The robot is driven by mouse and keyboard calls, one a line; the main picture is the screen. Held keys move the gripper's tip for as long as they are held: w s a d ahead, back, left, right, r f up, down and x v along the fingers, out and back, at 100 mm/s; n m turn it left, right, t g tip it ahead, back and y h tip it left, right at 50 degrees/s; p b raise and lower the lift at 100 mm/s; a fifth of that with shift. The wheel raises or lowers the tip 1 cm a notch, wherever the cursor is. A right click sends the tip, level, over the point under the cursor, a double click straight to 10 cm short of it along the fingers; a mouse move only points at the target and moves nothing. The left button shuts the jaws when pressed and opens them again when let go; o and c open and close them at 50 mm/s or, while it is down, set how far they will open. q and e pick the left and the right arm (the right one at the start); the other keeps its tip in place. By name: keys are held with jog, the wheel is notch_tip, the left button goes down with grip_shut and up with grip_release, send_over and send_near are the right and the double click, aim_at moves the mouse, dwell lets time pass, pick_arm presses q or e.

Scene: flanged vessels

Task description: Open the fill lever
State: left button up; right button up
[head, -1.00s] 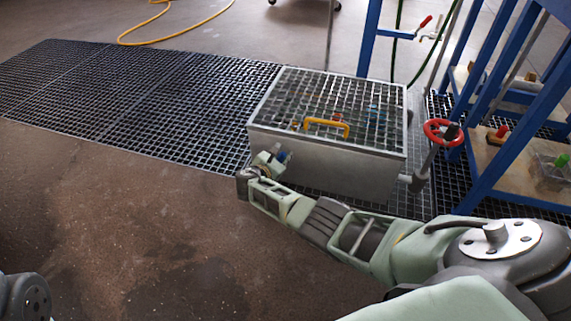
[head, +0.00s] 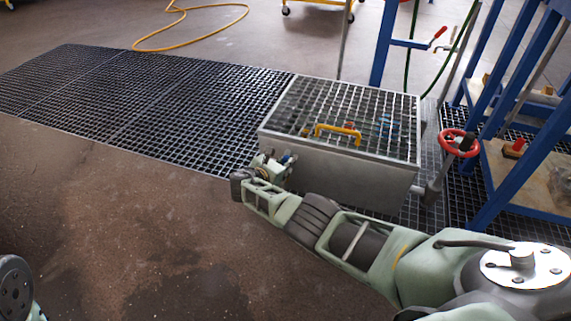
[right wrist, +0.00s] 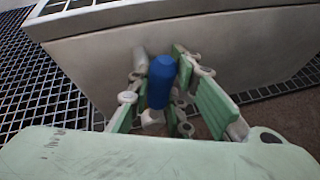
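A blue cylindrical handle (right wrist: 161,82) stands between the fingers of my right gripper (right wrist: 158,100), in front of the box's pale side wall. The fingers flank it closely; I cannot tell whether they grip it. In the head view my right gripper (head: 270,163) is low at the box's left front corner, largely hidden by its own links. A red-handled lever (head: 438,34) sits on a pipe at the blue frame, far from the gripper. No label shows which handle is the fill lever. My left gripper is out of view.
The metal box (head: 340,172) has a grated top with a yellow handle (head: 338,131). A red handwheel (head: 459,143) stands to its right, near the blue frame (head: 382,50). Floor grating (head: 150,95) extends left. A yellow hose (head: 190,42) lies behind; brown floor in front is clear.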

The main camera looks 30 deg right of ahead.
jog(key=o, duration=0.5)
jog(key=shift+w+a, duration=0.15)
jog(key=shift+a, duration=0.05)
jog(key=shift+d, duration=0.1)
jog(key=v, duration=1.2)
